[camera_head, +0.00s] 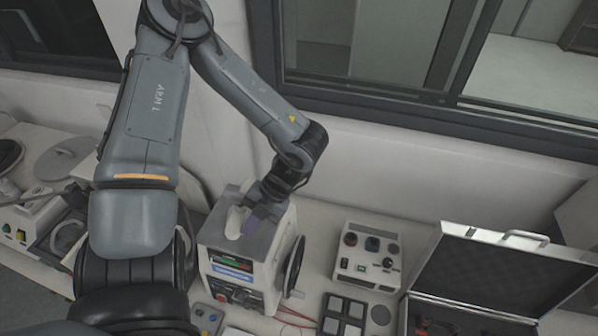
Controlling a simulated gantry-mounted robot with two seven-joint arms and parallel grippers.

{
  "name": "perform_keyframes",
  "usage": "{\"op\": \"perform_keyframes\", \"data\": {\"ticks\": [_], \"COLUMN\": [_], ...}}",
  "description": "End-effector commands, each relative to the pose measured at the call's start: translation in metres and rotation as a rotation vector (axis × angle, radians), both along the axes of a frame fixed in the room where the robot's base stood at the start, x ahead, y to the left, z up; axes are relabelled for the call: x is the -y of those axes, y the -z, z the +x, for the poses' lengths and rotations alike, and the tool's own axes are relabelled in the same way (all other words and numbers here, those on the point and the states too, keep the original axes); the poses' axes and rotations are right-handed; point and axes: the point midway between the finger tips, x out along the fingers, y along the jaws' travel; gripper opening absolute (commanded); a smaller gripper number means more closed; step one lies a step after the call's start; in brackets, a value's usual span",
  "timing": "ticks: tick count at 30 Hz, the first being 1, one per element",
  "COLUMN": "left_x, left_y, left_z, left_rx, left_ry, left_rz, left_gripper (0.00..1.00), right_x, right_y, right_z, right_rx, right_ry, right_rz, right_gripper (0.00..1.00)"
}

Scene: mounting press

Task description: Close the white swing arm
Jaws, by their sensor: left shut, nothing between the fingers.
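The mounting press (240,262) stands on the bench at the middle, a white and grey box with a green display on its front and a dark handwheel on its right side. The white swing arm (236,221) seems to be the pale rounded piece on top of the press, at the left of the top; my gripper partly hides this area. My left gripper (255,222) reaches down from above at the top of the press, just right of the white piece. Its fingers are shut with nothing between them. I cannot tell whether they touch the white piece. My right gripper is out of view.
A control box with knobs (367,256) stands right of the press. An open black case (500,268) lies farther right. White equipment (35,210) is at the left. A wall and window are behind.

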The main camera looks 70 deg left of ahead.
Motion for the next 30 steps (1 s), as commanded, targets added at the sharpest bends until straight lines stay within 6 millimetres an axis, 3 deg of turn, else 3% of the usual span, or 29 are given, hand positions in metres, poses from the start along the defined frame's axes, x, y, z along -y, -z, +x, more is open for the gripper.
{"op": "perform_keyframes", "data": {"ticks": [12, 30], "left_x": [-0.004, -0.004], "left_y": [0.000, 0.001], "left_z": [-0.019, -0.020], "left_rx": [0.000, -0.001], "left_ry": [0.005, 0.002], "left_rz": [0.000, 0.000], "left_gripper": [0.00, 0.00], "right_x": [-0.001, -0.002], "right_y": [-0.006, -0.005], "right_z": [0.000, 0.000], "right_rx": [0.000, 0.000], "right_ry": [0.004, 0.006], "right_rz": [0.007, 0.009], "right_gripper": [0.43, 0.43]}}
